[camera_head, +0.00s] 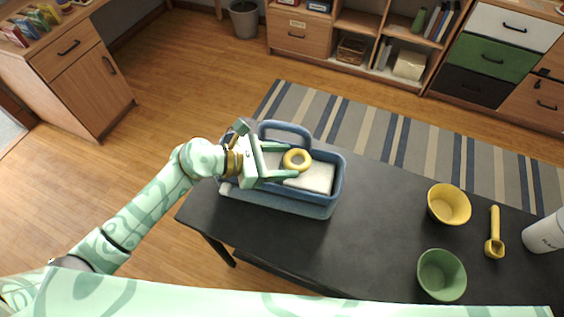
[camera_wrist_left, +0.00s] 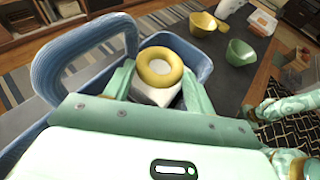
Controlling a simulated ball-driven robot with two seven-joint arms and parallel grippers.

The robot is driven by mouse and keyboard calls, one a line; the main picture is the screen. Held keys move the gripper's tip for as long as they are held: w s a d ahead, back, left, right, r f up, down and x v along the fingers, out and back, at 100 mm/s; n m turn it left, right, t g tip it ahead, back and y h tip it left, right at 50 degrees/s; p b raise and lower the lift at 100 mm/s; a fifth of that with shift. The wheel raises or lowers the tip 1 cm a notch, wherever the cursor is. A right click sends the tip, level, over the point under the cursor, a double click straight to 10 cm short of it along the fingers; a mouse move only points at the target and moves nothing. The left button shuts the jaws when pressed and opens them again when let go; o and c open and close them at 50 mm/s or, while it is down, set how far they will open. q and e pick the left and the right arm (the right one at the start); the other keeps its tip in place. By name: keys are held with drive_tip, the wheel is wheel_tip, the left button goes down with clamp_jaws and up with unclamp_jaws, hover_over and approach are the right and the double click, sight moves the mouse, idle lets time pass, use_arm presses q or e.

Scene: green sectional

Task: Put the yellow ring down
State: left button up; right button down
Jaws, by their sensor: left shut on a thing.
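The yellow ring (camera_head: 305,164) is between the fingers of my left gripper (camera_head: 291,160), which is shut on it. The ring also shows in the left wrist view (camera_wrist_left: 177,72), between the two mint fingertips (camera_wrist_left: 157,78). It is over a blue basket (camera_head: 338,180) with a tall arched handle, on the dark table's left end. A white block (camera_head: 318,180) lies in the basket beneath the ring. I cannot tell whether the ring touches the block.
The dark table (camera_head: 340,230) is clear right of the basket. Further right are a yellow bowl (camera_head: 448,204), a green bowl (camera_head: 441,275), a yellow scoop (camera_head: 494,247) and a white container (camera_head: 546,234). The basket's handle (camera_head: 288,127) rises beside my gripper.

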use_arm(q)
drive_tip(key=shift+f, duration=0.45)
drive_tip(key=shift+f+b, duration=0.45)
drive_tip(key=shift+f, duration=0.15)
drive_tip(key=o, duration=1)
